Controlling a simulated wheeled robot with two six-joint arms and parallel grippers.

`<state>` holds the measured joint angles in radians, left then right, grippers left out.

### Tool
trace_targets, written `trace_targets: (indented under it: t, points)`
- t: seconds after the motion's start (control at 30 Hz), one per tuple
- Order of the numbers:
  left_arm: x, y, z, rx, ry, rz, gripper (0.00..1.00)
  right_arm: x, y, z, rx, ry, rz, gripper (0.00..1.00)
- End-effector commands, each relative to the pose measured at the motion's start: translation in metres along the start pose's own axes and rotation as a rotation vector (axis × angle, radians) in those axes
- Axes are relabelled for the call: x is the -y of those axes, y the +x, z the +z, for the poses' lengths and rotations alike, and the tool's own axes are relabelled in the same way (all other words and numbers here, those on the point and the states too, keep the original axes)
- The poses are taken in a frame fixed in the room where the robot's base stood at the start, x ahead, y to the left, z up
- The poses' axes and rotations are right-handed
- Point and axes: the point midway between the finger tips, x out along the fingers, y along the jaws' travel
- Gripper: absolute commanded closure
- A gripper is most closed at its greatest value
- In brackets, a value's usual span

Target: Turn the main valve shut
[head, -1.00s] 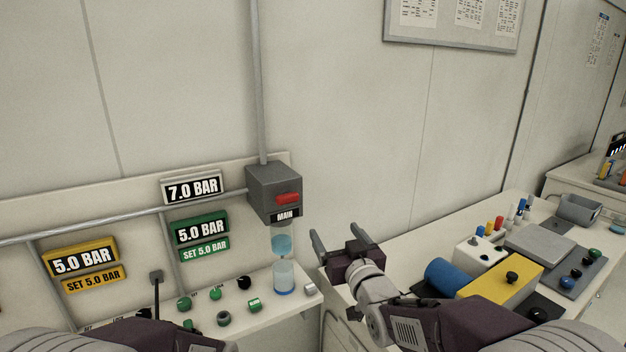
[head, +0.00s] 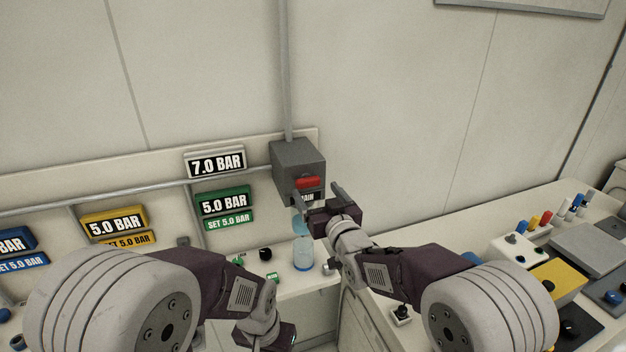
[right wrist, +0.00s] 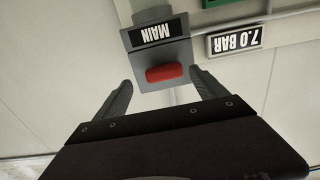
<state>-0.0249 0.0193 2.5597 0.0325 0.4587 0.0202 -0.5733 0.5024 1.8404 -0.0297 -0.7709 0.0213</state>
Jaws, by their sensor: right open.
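The main valve is a grey box (head: 298,160) on the wall with a red handle (head: 308,182) on its front and a black MAIN label below it. The handle lies level. My right gripper (head: 318,190) is open just in front of the box, and one finger covers part of the label. In the right wrist view the red handle (right wrist: 164,73) shows between and beyond the two open fingers, with no contact visible. My left gripper (head: 265,335) is low at the bottom of the head view, and its jaws are not clear.
A 7.0 BAR sign (head: 216,163) and a green 5.0 BAR sign (head: 224,202) are left of the valve. A bench with a yellow block (head: 560,283) is at right. The wall right of the valve is clear.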

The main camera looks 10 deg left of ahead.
Motion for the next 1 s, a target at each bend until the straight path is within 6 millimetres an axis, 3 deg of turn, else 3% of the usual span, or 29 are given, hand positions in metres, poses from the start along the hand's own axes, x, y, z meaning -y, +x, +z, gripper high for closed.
trace_targets:
  t: [0.03,0.2,0.53,0.77,1.0]
  points:
    - [0.000,-0.011,-0.001,0.000,0.000,0.000,0.64,0.001,0.010,-0.005,0.001,0.000,-0.001,0.18]
    - [0.000,-0.019,-0.002,0.000,0.000,0.000,0.64,0.000,0.033,-0.003,0.000,0.000,-0.001,0.18]
    - [0.000,-0.019,-0.002,0.000,0.000,0.000,0.64,0.000,0.038,0.000,-0.001,0.000,0.000,0.18]
    - [0.000,-0.019,-0.002,0.000,0.000,0.000,0.64,0.000,0.038,-0.001,-0.001,0.000,0.000,0.80]
    - [0.000,-0.015,-0.001,0.000,0.000,0.000,0.64,0.000,0.038,0.000,-0.003,0.020,0.000,0.80]
